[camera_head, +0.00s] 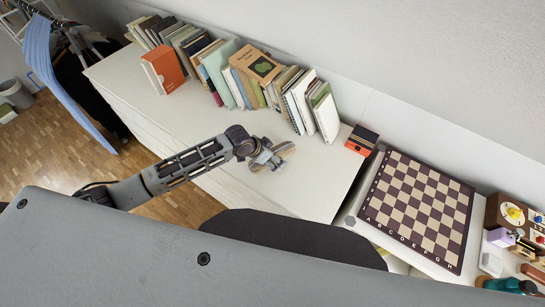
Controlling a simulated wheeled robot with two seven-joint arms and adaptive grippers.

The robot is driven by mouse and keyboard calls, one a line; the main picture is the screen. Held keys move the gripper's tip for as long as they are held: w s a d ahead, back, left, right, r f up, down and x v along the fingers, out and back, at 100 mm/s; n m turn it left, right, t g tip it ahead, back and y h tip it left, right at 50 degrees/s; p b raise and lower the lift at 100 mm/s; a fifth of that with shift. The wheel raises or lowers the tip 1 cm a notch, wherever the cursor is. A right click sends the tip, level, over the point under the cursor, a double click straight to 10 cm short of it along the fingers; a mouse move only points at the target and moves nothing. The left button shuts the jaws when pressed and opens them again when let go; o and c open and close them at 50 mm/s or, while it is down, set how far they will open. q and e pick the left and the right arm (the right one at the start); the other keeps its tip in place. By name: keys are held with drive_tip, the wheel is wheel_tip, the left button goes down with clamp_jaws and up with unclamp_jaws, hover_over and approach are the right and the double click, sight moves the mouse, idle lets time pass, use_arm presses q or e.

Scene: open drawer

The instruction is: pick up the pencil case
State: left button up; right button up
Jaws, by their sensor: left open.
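My left gripper (267,158) hangs over the white cabinet top, near its front edge, and is open. A small tan and grey rounded thing (286,149) shows right at its fingers, partly covered by them. It may be the pencil case, but it is too small to be sure. I cannot tell whether the fingers touch it. My right gripper is out of view.
A row of leaning books (243,75) lines the wall behind the gripper. A small orange and black box (362,139) stands to the right, before a chessboard (418,207). Small items crowd the far right. The white top (318,180) is bare around the gripper.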

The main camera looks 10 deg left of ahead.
use_arm(q)
drive_tip(key=c, duration=1.3)
drive_tip(key=shift+r, duration=5.05)
